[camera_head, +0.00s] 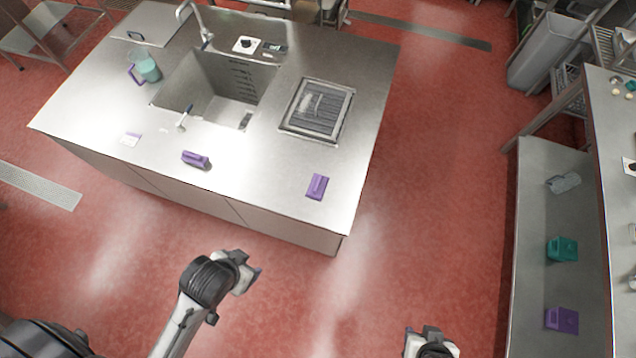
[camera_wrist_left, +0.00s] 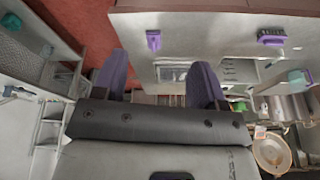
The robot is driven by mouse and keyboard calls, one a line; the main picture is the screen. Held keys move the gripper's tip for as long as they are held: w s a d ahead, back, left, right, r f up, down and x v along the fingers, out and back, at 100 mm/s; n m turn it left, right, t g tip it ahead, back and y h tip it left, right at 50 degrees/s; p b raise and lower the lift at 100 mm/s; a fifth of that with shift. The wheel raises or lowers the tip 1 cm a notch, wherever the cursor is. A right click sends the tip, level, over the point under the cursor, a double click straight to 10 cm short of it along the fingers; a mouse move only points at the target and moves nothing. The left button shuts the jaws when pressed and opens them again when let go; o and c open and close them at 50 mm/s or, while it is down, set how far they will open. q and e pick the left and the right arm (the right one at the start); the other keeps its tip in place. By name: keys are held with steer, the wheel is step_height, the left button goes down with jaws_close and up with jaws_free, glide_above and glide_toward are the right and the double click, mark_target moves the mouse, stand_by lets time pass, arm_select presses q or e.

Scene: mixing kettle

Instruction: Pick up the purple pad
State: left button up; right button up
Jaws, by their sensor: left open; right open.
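A flat purple pad (camera_head: 317,187) with a raised grip lies near the front right corner of the steel island. A bristled purple block (camera_head: 195,159) lies to its left near the front edge. In the left wrist view, the pad (camera_wrist_left: 153,40) shows at top centre and the block (camera_wrist_left: 271,37) at top right. My left gripper (camera_head: 244,275) is in front of the island, apart from both; its two spread fingers (camera_wrist_left: 160,80) are empty in the wrist view. My right gripper (camera_head: 430,338) is at the bottom edge, partly cut off, open and away from the island.
The island (camera_head: 255,190) has a sink (camera_head: 215,92), a grated drain (camera_head: 318,108) and a teal jug (camera_head: 145,67). At right, a low shelf (camera_head: 535,215) holds teal (camera_head: 562,249) and purple (camera_head: 562,320) items. The red floor between is clear.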

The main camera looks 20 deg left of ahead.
stand_by(0.3)
arm_select(q)
steer(key=c, duration=0.3)
